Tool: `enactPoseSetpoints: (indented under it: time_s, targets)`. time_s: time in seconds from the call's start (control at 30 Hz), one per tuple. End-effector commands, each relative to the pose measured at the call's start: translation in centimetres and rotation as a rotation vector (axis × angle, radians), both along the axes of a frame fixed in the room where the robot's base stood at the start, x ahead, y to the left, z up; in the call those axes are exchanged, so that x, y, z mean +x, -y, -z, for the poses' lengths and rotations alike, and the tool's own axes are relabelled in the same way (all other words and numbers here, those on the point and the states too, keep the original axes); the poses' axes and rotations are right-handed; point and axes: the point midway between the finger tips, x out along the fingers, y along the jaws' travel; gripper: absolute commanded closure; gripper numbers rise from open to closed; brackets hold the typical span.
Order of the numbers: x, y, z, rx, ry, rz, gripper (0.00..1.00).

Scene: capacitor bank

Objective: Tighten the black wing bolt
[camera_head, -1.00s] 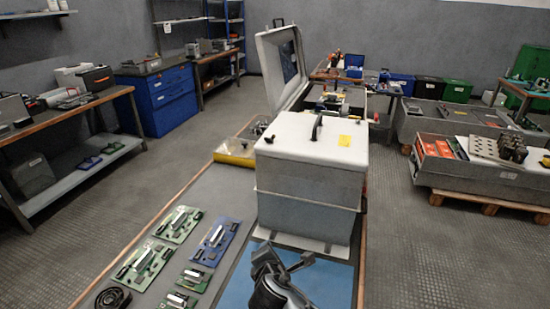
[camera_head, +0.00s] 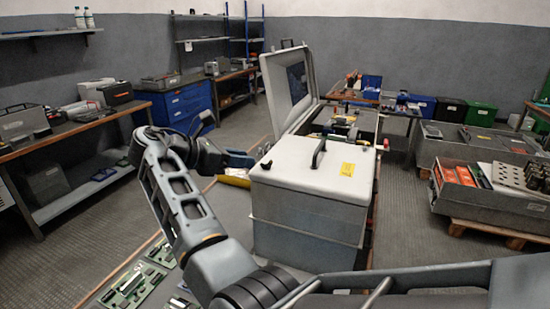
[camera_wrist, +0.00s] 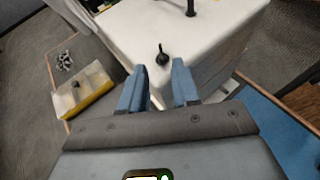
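The black wing bolt (camera_wrist: 162,55) stands on the near corner of the white lid (camera_wrist: 128,25) in the wrist view. In the head view it is a small dark spot (camera_head: 266,165) at the left edge of the white lid (camera_head: 300,175) of a grey metal box. My gripper (camera_wrist: 160,80) has two blue fingers, spread apart with nothing between them. The bolt appears just beyond the gap between the fingertips, apart from them. In the head view, my gripper (camera_head: 245,158) is at the left of the box, near the bolt.
A black handle (camera_head: 318,153) rises from the lid. A raised panel (camera_head: 290,78) stands behind the box. A yellow-fronted tray (camera_wrist: 84,97) sits left of the box. Green circuit boards (camera_head: 133,285) lie on the bench.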

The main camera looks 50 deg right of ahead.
Motion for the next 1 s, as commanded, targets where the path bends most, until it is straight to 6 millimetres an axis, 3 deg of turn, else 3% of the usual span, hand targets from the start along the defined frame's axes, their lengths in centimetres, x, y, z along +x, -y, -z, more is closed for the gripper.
enactPoseSetpoints:
  time_s: [0.17, 0.6, 1.0]
  targets:
    - [-0.3, 1.0, 0.0, 0.003, -0.011, 0.009, 0.69]
    - [-1.6, 6.3, 2.3, 0.003, -0.009, 0.008, 0.69]
    - [-1.7, 6.8, 2.6, 0.002, -0.008, 0.006, 0.72]
